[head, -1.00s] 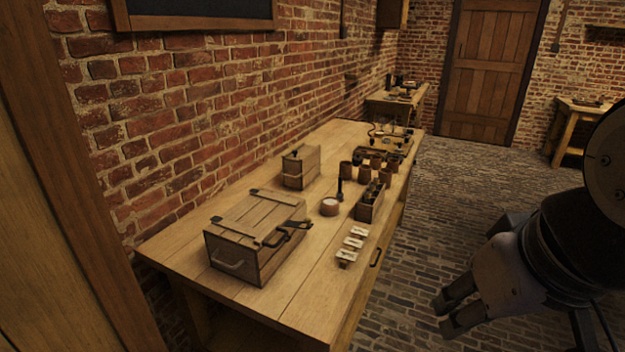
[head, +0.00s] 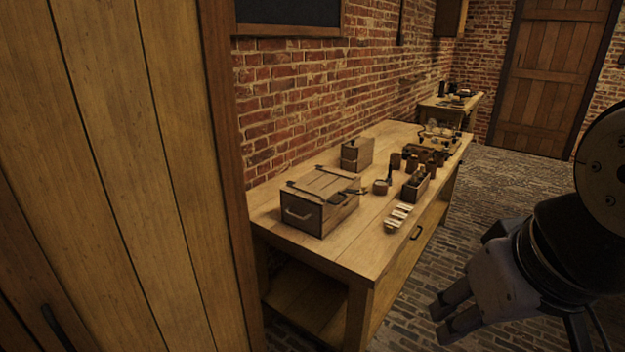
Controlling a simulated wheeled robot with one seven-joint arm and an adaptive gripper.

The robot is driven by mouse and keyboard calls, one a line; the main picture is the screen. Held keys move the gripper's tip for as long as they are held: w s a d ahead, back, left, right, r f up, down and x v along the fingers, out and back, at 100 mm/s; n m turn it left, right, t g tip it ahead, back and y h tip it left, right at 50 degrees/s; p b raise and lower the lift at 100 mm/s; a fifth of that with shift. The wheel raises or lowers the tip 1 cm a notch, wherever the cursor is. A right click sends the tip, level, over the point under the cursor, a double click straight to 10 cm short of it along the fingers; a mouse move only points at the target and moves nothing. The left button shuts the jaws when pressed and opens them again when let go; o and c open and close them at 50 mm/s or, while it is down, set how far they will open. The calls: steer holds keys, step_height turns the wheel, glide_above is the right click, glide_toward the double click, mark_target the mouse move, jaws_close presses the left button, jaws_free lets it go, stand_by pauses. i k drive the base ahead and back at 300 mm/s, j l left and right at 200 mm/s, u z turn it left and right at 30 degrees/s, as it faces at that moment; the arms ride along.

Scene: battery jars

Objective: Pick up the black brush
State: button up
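A thin dark upright thing (head: 389,174), possibly the black brush, stands beside a small round pot (head: 380,187) on the wooden workbench (head: 335,247). Another dark tool lies on the lid of the wooden crate (head: 318,212) at the bench's near end; it is too small to identify surely. My gripper (head: 442,320) is at the lower right, in front of the bench and over the brick floor. Its two fingers are apart with nothing between them. It is well away from the bench-top things.
A wooden box (head: 357,154) stands by the wall. A tray of dark jars (head: 415,186), several pale pieces (head: 398,217) and brown pots fill the bench's right side. A tall wooden panel (head: 110,180) stands close on the left. The brick floor at right is clear.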

mark_target(389, 178)
steer(key=i+l+u, duration=0.25)
steer(key=u, duration=0.2)
steer(key=i+l+u, duration=0.15)
steer(key=l+u, duration=0.3)
steer(key=i+l, duration=0.15)
steer(key=l, duration=0.3)
steer(key=i+l, duration=0.2)
steer(key=l, duration=0.3)
steer(key=i+l, duration=0.15)
steer(key=l, duration=0.3)
steer(key=i+l, duration=0.15)
steer(key=l, duration=0.3)
steer(key=i+l, duration=0.15)
steer(key=l, duration=0.35)
steer(key=i+l, duration=0.2)
steer(key=l, duration=0.25)
steer(key=i+l, duration=0.15)
steer(key=l, duration=0.3)
steer(key=i+l, duration=0.15)
steer(key=l, duration=0.35)
